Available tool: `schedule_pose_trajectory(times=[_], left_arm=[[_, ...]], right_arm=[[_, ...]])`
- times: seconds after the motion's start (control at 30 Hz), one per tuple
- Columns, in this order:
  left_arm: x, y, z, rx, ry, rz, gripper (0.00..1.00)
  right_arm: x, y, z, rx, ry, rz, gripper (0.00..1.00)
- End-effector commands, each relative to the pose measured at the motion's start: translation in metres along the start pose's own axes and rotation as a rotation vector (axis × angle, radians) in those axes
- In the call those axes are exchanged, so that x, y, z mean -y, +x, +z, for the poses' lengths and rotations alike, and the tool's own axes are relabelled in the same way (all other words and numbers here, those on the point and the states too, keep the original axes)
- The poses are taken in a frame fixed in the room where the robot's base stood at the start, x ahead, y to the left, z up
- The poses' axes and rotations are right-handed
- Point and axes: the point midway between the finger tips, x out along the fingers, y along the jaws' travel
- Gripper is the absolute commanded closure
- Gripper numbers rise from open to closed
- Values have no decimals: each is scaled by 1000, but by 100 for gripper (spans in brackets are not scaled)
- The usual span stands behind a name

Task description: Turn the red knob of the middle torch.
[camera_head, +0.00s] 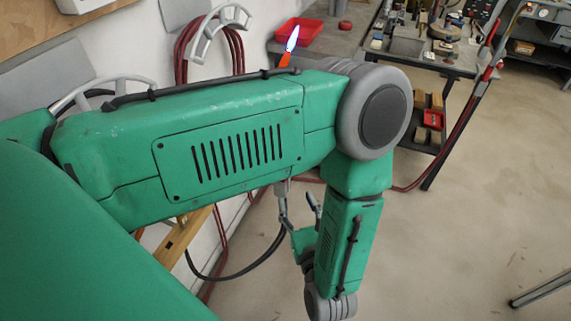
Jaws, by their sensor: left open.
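No torch body or red knob can be made out; my left arm covers much of the middle of the view. A narrow blue and white flame-like shape with an orange base (289,46) shows just above my arm. I cannot tell whether it belongs to a torch. My left gripper (299,206) is small and partly hidden below the arm, beside my green forearm. Its grey fingers are apart, with nothing visible between them. My right gripper is not in view.
A red tray (301,31) sits on a grey bench at the back. A workbench (437,66) with tools stands at upper right. Red and black hoses (238,275) hang by the left wall near a wooden beam (184,236). The floor (470,210) at right is mostly clear.

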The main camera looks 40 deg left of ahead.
Motion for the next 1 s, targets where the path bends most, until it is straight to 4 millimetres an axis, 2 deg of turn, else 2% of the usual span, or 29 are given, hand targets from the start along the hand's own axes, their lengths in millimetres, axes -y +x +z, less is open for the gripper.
schedule_pose_trajectory(times=[0.3,0.5,0.67,0.93,0.97,1.0], left_arm=[[0,68,2,3,0,0,57],[-1,98,1,0,0,1,57],[-1,108,0,-1,0,1,57],[0,108,0,-1,1,1,57],[0,108,0,-1,1,1,60],[0,108,0,0,1,1,75]], right_arm=[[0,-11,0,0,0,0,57],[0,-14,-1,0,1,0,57],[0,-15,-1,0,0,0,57],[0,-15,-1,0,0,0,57],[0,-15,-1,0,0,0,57],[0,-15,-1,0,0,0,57]])
